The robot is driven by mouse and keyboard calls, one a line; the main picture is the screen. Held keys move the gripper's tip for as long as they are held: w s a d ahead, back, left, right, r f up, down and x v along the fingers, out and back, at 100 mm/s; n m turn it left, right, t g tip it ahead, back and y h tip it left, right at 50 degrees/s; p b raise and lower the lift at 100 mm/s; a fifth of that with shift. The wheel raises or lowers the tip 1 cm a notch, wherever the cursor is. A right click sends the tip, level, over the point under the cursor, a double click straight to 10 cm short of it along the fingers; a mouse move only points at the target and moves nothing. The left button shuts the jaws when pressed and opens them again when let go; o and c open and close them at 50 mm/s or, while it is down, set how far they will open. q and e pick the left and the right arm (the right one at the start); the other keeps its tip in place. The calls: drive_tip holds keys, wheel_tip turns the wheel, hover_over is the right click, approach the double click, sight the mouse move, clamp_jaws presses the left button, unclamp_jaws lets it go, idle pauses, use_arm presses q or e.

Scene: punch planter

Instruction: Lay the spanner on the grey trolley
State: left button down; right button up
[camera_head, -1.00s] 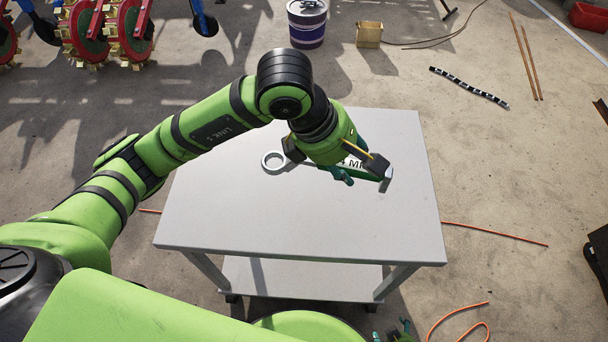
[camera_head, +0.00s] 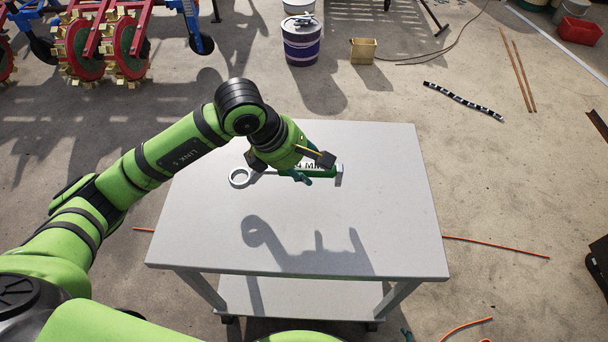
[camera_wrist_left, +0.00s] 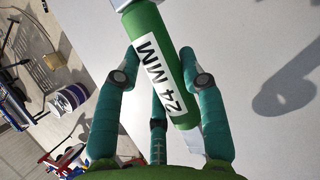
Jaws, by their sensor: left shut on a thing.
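Part of the handle is hidden by the gripper. A small teal tip at the bottom edge seems to be my right gripper (camera_head: 407,335).
The trolley top is otherwise bare, with a lower shelf (camera_head: 300,298) below. Orange cable (camera_head: 495,248) lies on the floor to the right. A purple and white drum (camera_head: 302,42) and a cardboard box (camera_head: 363,50) stand behind, clear of the trolley.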

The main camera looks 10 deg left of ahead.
use_arm(q)
drive_tip(key=shift+f, duration=2.2)
drive_tip(key=c, duration=0.7)
unclamp_jaws()
drive_tip(key=shift+c, duration=0.2)
drive_tip(key=shift+a+r, duration=0.2)
drive_tip(key=shift+r, duration=0.3)
drive_tip(key=v, duration=1.1)
drive_tip(key=shift+s, duration=0.25)
drive_tip(key=shift+r, duration=0.15)
